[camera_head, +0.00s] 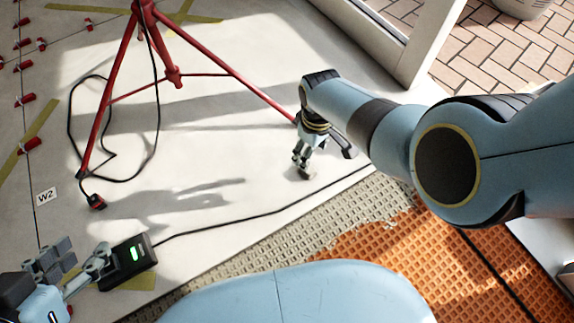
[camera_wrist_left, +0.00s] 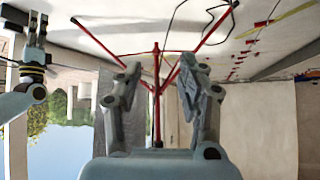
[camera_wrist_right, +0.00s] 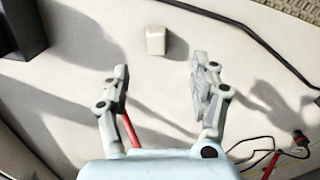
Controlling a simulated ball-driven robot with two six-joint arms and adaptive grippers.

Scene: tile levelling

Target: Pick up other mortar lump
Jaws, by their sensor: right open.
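A small pale block-like lump (camera_wrist_right: 156,40) lies on the light floor in the right wrist view. It sits just beyond and between the fingertips of my right gripper (camera_wrist_right: 160,70), apart from them. The right gripper is open and empty, pointing down at the floor. In the head view the right gripper (camera_head: 302,160) is low over the floor beside the tripod's foot, and the lump is mostly hidden there. My left gripper (camera_wrist_left: 157,80) is open with nothing between its fingers; it also shows in the head view (camera_head: 82,258) at the lower left.
A red tripod (camera_head: 172,72) stands near the right gripper, with a black cable around it. A black box with a green light (camera_head: 128,262) is beside the left gripper, its cable running right. Red clips (camera_head: 28,146) line the left.

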